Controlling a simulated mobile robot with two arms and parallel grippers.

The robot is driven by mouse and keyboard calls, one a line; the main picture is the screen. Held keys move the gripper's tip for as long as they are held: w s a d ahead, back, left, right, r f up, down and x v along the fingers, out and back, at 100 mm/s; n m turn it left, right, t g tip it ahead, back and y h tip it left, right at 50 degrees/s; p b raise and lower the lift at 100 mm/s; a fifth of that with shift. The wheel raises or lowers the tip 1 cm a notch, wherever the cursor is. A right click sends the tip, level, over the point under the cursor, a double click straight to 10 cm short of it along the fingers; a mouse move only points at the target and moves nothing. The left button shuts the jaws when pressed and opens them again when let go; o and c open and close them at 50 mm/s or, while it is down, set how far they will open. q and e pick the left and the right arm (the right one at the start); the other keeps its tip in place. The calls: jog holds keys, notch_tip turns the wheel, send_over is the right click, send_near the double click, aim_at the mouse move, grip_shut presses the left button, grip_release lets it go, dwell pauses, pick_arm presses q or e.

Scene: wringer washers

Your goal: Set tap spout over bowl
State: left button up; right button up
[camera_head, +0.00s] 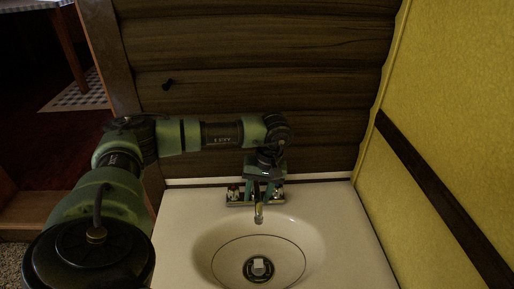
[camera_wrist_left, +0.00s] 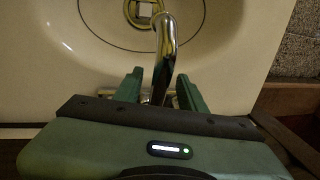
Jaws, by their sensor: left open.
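The chrome tap spout (camera_head: 259,212) points forward over the back part of the bowl (camera_head: 225,240), roughly in line with the drain (camera_head: 258,268). In the left wrist view the spout (camera_wrist_left: 166,45) reaches out from the tap base over the bowl (camera_wrist_left: 215,35). My left gripper (camera_head: 262,193) is above the tap base, pointing down. In the left wrist view its two green fingers (camera_wrist_left: 160,88) are open, one on each side of the spout. I cannot tell whether either finger touches it. My right gripper is not in view.
The white sink counter (camera_head: 345,235) surrounds the bowl. A dark wood panel wall (camera_head: 330,90) stands close behind the tap. A yellow wall (camera_head: 460,90) with a dark strip borders the right side. A table (camera_head: 65,30) stands far back left.

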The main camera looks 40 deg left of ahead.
pick_arm(q)
jog(key=r, duration=0.2)
jog(key=r+b, duration=0.1)
jog(key=r, duration=0.1)
jog(key=w+d+r, duration=0.1)
jog(key=r, duration=0.1)
jog(key=shift+r+b, duration=0.15)
jog(key=shift+b, duration=0.15)
jog(key=shift+r, duration=0.45)
